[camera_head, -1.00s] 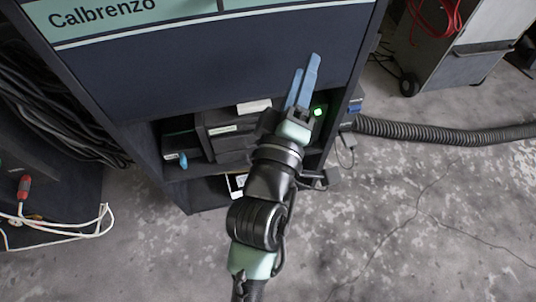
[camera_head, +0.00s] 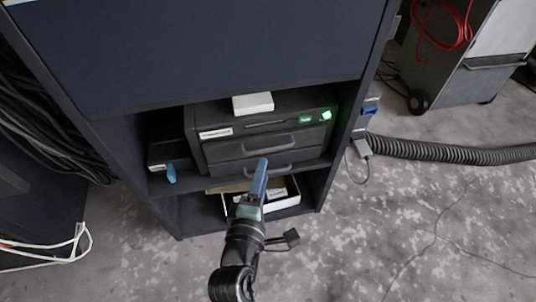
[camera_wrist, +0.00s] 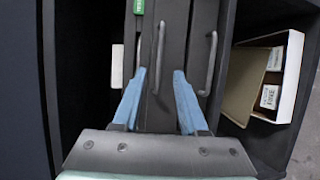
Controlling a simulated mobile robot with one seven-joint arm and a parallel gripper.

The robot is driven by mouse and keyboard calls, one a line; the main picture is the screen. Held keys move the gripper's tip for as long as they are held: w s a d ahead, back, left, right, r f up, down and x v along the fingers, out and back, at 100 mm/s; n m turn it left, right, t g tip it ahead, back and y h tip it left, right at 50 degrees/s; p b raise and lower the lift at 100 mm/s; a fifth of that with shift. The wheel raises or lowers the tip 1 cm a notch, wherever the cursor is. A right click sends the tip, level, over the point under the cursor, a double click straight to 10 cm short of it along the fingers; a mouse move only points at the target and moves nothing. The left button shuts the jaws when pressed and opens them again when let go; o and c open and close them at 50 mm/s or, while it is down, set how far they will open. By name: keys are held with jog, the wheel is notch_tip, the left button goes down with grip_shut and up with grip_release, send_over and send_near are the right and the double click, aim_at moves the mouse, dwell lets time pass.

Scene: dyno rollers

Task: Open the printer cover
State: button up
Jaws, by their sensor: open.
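The printer (camera_head: 225,150) is a dark grey box on the upper shelf of a dark cabinet, with a green light at its right end. Its front has an upper bar handle (camera_head: 291,143) and a lower bar handle (camera_head: 268,171). My gripper (camera_head: 262,165) is in front of the lower part of the printer, its blue fingers open and empty. In the wrist view, turned sideways, the upper handle (camera_wrist: 157,60) appears between the open fingertips (camera_wrist: 160,75), and the lower handle (camera_wrist: 211,62) is right of them. Contact cannot be told. The printer front appears closed.
A white block (camera_head: 253,103) lies on the printer. An open white box (camera_head: 288,199) with small cartons sits on the shelf below. A grey corrugated hose (camera_head: 450,151) runs along the floor at right.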

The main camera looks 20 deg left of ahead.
aim_at(267, 149)
jog(key=b+x, duration=0.2)
jog(key=x, duration=0.5)
grip_shut()
dwell(1.4)
